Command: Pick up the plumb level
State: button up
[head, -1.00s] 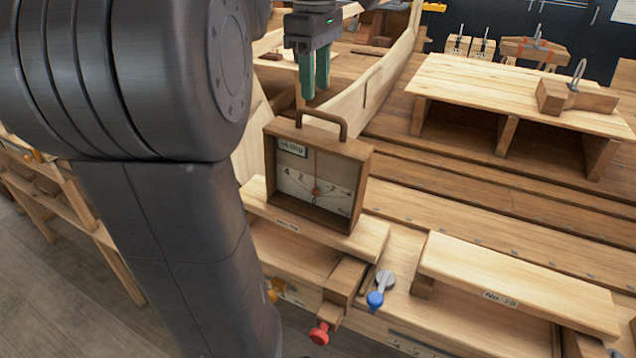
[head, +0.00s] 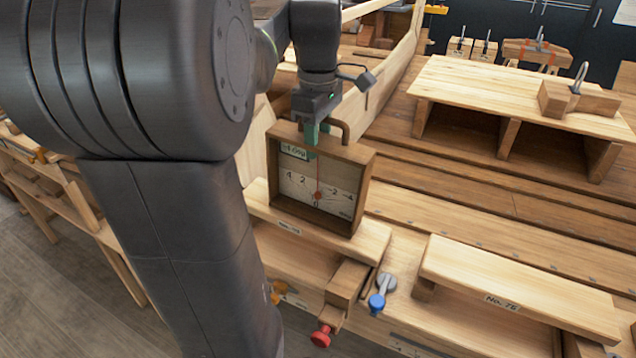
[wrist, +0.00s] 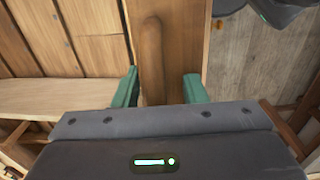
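The plumb level is a wooden box (head: 361,195) with a pale scale face, a red plumb line and an arched handle (head: 344,131) on top. It stands upright on a plank step at the centre of the head view. My gripper (head: 311,146) is at its top, with green fingers straddling the handle. In the wrist view, the handle (wrist: 153,55) runs between the two open fingers of my gripper (wrist: 160,90), with a gap visible on each side. The far finger's tip is partly hidden behind the box in the head view.
A raised wooden bench (head: 520,92) is at the back right. Curved hull planking (head: 385,85) rises behind the level.

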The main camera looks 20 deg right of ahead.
grip_shut()
dwell(1.4)
